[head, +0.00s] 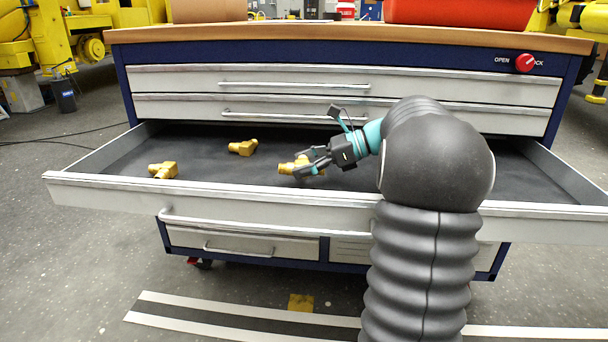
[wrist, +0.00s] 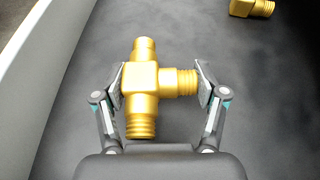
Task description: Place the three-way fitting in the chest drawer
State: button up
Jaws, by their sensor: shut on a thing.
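The brass three-way fitting (wrist: 141,80) is between the two fingers of my gripper (wrist: 161,82) in the wrist view. The left finger presses on its body and the right finger on the end of its side branch. In the head view the fitting (head: 286,168) is partly hidden by my gripper (head: 304,168). It is inside the open chest drawer (head: 240,207), low over the dark liner; I cannot tell if it touches the liner. Two more brass fittings lie in the drawer, one at the left (head: 163,170) and one farther back (head: 242,147).
The drawer's side wall (wrist: 40,70) runs along the left in the wrist view. Closed drawers (head: 300,82) are above the open one. A red knob (head: 525,63) is at the chest's upper right. A red box (head: 460,12) stands on the wooden top. The liner's left part has free room.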

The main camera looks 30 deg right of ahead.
jog(key=shift+f, duration=1.15)
jog(key=shift+f, duration=0.1)
jog(key=o, duration=1.3)
jog(key=shift+o, duration=0.2)
jog(key=shift+s+d+r, duration=0.1)
jog(key=shift+r, duration=0.1)
jog(key=p+v, duration=0.2)
jog(key=v, duration=0.9)
jog(key=shift+s+d+r, duration=0.15)
jog(key=shift+s+d, duration=0.05)
jog(key=shift+d, duration=0.1)
